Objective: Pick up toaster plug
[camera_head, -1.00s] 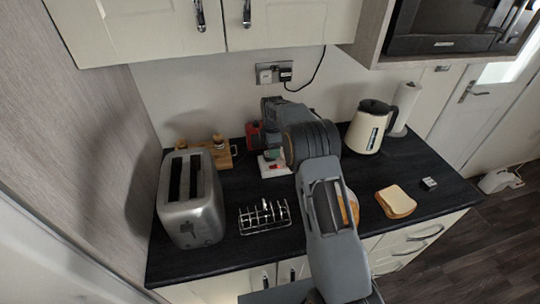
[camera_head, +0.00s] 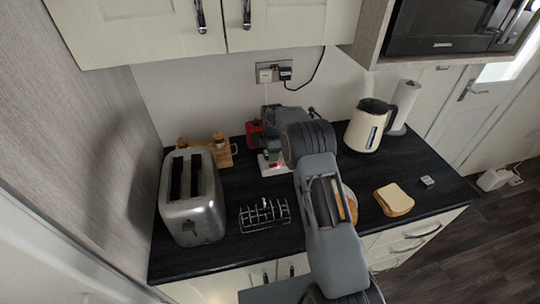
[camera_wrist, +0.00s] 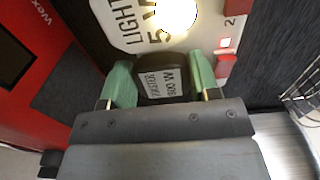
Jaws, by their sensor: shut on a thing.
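The toaster plug (camera_wrist: 163,82) is a dark block with a pale label reading "900 W" upside down in the wrist view. The two green fingertips of my gripper (camera_wrist: 163,86) press on its sides. In the head view my gripper (camera_head: 272,160) is at the back of the counter, over a white socket strip (camera_head: 268,170), and the plug cannot be made out there. The strip (camera_wrist: 190,36) also shows in the wrist view, with "LIGHT 5 W" lettering and red switches. Whether the plug's pins are clear of the strip is hidden. The silver toaster (camera_head: 190,215) stands at the left.
A red object (camera_head: 254,134) stands close behind my gripper. A wire toast rack (camera_head: 264,214) is in front. A cream kettle (camera_head: 366,128) and bread slice (camera_head: 394,200) are at the right. Wall plugs (camera_head: 274,72) are above. The right front counter is fairly clear.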

